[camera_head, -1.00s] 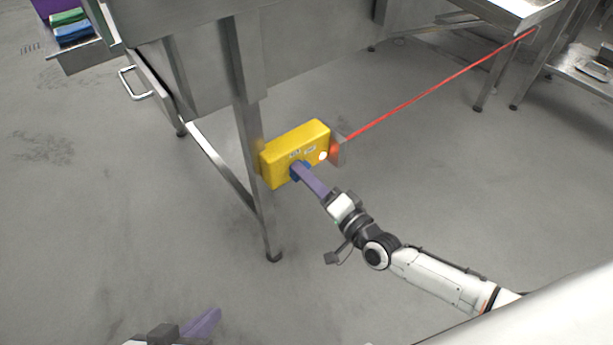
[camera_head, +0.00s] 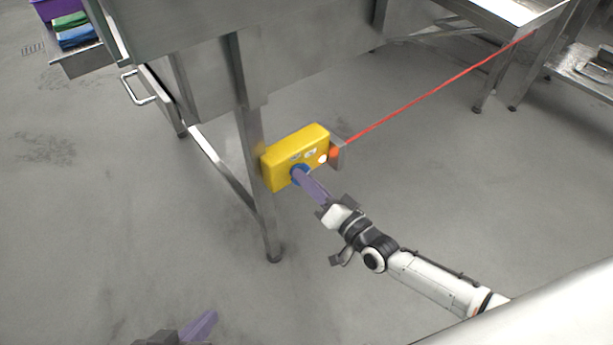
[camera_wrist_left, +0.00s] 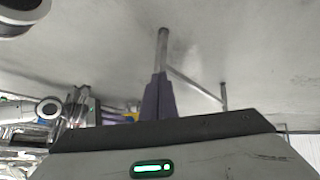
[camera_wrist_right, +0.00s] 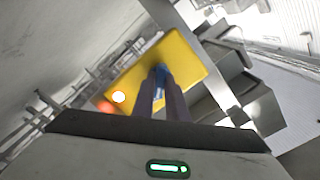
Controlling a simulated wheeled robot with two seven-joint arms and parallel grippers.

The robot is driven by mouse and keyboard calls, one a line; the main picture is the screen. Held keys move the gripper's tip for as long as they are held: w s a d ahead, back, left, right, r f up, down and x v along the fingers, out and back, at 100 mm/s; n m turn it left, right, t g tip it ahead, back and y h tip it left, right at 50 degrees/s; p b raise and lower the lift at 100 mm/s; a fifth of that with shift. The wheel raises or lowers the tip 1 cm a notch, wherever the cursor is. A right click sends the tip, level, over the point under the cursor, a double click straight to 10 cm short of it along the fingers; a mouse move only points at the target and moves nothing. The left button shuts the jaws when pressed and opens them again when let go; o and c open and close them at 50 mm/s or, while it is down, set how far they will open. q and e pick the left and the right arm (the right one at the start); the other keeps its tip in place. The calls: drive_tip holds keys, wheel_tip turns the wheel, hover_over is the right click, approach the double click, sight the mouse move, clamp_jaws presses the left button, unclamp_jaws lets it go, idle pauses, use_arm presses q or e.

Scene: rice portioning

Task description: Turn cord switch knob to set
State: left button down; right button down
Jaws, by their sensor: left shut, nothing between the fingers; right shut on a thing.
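The yellow cord switch box (camera_head: 311,143) is fixed beside a steel table leg in the head view, and it fills the middle of the right wrist view (camera_wrist_right: 188,57). Its blue knob (camera_head: 297,175) is on the front face, also in the right wrist view (camera_wrist_right: 160,72). My right gripper (camera_head: 303,179) is shut on the knob, its purple fingers partly hiding it. A white light (camera_wrist_right: 119,97) and an orange-red glow show at one end of the box. My left gripper (camera_head: 205,322) is shut and empty, low in the head view, away from the box.
A red cord (camera_head: 430,95) runs taut from a bracket (camera_head: 340,154) beside the box to a steel table at upper right. The steel table leg (camera_head: 255,150) stands close to the box. Open grey floor (camera_head: 110,240) lies to the left.

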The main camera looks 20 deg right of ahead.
use_arm(q)
drive_tip(key=a+r+p, duration=0.1)
drive_tip(key=r+n+t+p, duration=0.1)
drive_tip(key=p, duration=0.1)
drive_tip(key=shift+s+a+y, duration=0.3)
drive_tip(key=shift+a, duration=0.05)
use_arm(e)
drive_tip(key=n, duration=0.9)
drive_tip(key=shift+n, duration=0.4)
drive_tip(key=c, duration=1.8)
unclamp_jaws()
use_arm(q)
drive_tip(key=shift+r, duration=0.1)
use_arm(e)
drive_tip(key=shift+o, duration=0.2)
